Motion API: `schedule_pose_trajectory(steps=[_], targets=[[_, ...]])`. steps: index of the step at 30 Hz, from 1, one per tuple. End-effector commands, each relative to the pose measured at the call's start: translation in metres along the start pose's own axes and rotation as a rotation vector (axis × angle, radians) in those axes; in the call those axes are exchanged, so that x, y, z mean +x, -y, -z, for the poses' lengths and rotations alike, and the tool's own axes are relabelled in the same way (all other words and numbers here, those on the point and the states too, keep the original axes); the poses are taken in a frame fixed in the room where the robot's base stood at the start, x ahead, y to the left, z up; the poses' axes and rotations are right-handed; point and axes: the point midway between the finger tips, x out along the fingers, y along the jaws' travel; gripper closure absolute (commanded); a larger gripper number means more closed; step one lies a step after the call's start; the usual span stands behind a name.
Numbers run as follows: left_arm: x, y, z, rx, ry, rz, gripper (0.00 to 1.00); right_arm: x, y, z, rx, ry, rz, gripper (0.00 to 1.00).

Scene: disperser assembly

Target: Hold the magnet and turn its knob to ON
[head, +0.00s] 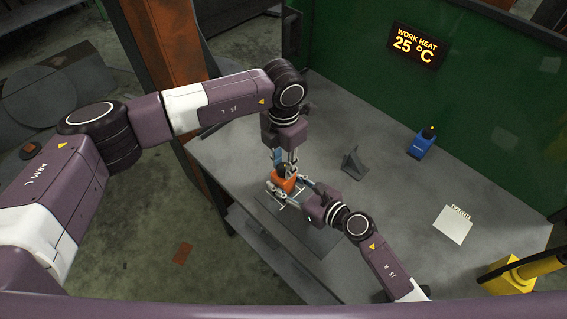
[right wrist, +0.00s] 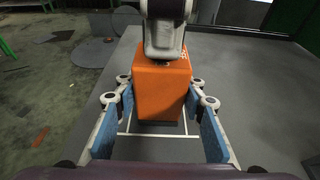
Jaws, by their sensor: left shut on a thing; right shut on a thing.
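The magnet is an orange block (head: 287,185) standing upright on a dark plate; it fills the middle of the right wrist view (right wrist: 162,92). My right gripper (head: 280,188) reaches in from the lower right and is shut on the magnet's body, with blue pads along both sides in the right wrist view (right wrist: 160,115). My left gripper (head: 285,165) comes down from above and is shut at the top of the magnet, where the knob is. The knob is hidden behind the left fingers, so its setting cannot be read.
The dark plate (head: 318,238) with white lines lies on the grey table (head: 390,190). A dark angled bracket (head: 354,162), a blue bottle-like device (head: 421,145) and a white card (head: 453,225) stand or lie to the right. A wall sign (head: 416,45) reads 25 °C. A yellow thing (head: 510,275) is lower right.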

Motion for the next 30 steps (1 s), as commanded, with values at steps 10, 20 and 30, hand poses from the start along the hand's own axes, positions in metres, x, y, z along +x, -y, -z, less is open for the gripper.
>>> schedule_pose_trajectory(steps=[10,20,30], targets=[[-0.0013,-0.0013,-0.0004,0.231,0.001,-0.003,1.0,-0.0002,0.0005,0.0003,-0.001,-0.001,0.001,1.0],[-0.0017,-0.0013,-0.0006,0.544,0.001,-0.004,1.0,-0.0003,0.0006,0.0003,0.0,-0.001,0.001,1.0],[-0.0017,-0.001,-0.0006,0.867,0.001,-0.004,1.0,-0.0003,0.0006,0.0005,0.0,-0.001,0.001,1.0]])
